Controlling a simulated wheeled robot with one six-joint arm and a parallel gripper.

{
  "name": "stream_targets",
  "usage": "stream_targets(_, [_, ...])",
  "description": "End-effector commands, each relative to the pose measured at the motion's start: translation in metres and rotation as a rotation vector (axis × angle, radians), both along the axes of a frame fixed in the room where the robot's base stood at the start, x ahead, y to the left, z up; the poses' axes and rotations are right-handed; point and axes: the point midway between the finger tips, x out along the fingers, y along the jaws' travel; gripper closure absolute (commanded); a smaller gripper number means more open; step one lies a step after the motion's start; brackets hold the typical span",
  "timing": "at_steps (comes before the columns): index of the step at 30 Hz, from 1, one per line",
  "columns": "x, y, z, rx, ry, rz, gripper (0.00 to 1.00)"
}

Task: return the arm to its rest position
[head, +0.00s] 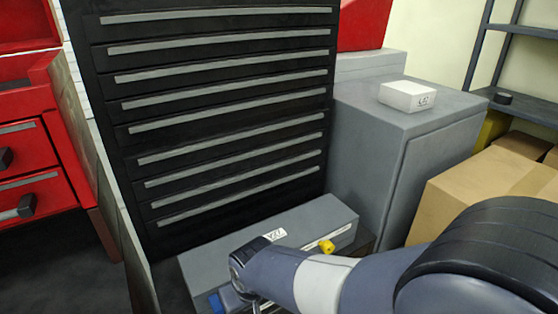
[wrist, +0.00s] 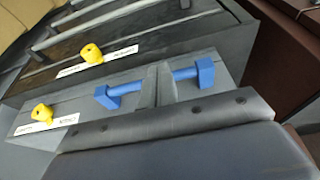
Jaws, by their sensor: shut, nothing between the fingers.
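My arm (head: 340,283) reaches in from the lower right in the head view, its end low over the front of a long grey box. In the wrist view, my gripper (wrist: 158,85) has its two grey fingers together, with nothing held between them. The fingers overlap the middle of a blue bar handle (wrist: 185,75) on the grey box front. I cannot tell whether they touch it. In the head view only a bit of blue (head: 216,302) shows beside my wrist, and the fingertips are mostly hidden.
The grey box (head: 318,214) carries a label and a yellow knob (head: 326,246). Behind it stands a black drawer cabinet (head: 220,105). A grey cabinet (head: 380,150) bears a white box (head: 407,96). Cardboard boxes (head: 490,185) are right, near my arm. Red drawers (head: 35,155) are left.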

Motion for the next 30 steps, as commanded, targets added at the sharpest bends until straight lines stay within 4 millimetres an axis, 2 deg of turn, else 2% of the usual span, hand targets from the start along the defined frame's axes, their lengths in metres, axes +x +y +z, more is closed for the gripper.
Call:
stream_targets(1, [-0.001,0.000,-0.009,0.000,0.000,0.001,1.00])
stream_targets(6, [-0.003,0.001,-0.016,0.001,0.000,0.001,1.00])
stream_targets(19, [-0.004,0.001,-0.017,0.001,0.000,0.001,1.00])
stream_targets(23, [-0.003,0.001,-0.012,0.001,0.000,0.000,1.00])
stream_targets(30, [0.002,-0.001,0.015,0.002,-0.001,-0.003,1.00])
